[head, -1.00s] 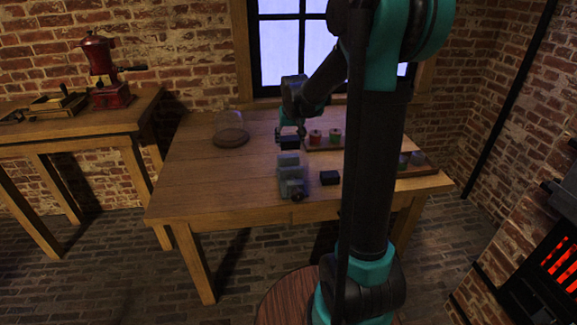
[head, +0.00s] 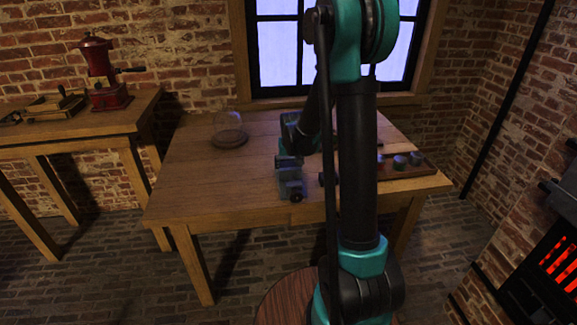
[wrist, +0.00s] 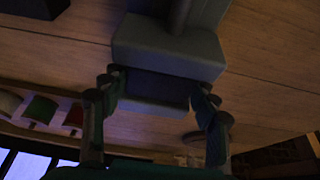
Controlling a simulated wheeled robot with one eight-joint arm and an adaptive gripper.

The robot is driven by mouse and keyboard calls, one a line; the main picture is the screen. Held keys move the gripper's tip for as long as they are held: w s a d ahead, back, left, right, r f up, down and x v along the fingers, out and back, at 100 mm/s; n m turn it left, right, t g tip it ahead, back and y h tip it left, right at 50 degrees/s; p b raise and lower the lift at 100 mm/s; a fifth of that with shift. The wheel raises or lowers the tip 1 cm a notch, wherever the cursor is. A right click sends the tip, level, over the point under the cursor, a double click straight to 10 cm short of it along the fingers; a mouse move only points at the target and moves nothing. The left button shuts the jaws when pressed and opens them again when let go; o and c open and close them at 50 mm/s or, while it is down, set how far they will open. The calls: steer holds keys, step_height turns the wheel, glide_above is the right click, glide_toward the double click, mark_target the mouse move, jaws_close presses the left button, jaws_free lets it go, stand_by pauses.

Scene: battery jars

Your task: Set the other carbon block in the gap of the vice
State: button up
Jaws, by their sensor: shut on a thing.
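The grey vice (head: 290,183) stands on the wooden table, left of my arm. It fills the upper middle of the wrist view (wrist: 168,48). My gripper (wrist: 157,100) is shut on a dark carbon block (wrist: 157,86), with a finger at each end. The block lies between the vice's two jaws in the wrist view; whether it rests on the bottom of the gap I cannot tell. In the head view my wrist mostly hides the held block. Another dark block (wrist: 35,6) lies on the table beside the vice, mostly hidden by my arm in the head view.
A glass dome on a dark base (head: 229,137) stands at the table's back left. A wooden rack (head: 405,170) with grey-topped jars is on the right. Red (wrist: 73,117) and green (wrist: 40,110) coils show in the wrist view.

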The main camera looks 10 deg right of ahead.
steer(key=shift+f, duration=0.1)
steer(key=o, duration=1.3)
steer(key=v, duration=1.2)
steer(key=shift+s, duration=0.25)
steer(key=s+d+f, duration=0.1)
steer(key=s+f, duration=0.2)
steer(key=s, duration=0.5)
steer(key=s+d+f, duration=0.1)
steer(key=s+f, duration=0.2)
steer(key=s, duration=0.6)
steer(key=s+d+f, duration=0.2)
steer(key=s, duration=0.6)
steer(key=shift+s+f, duration=0.25)
steer(key=shift+f, duration=0.15)
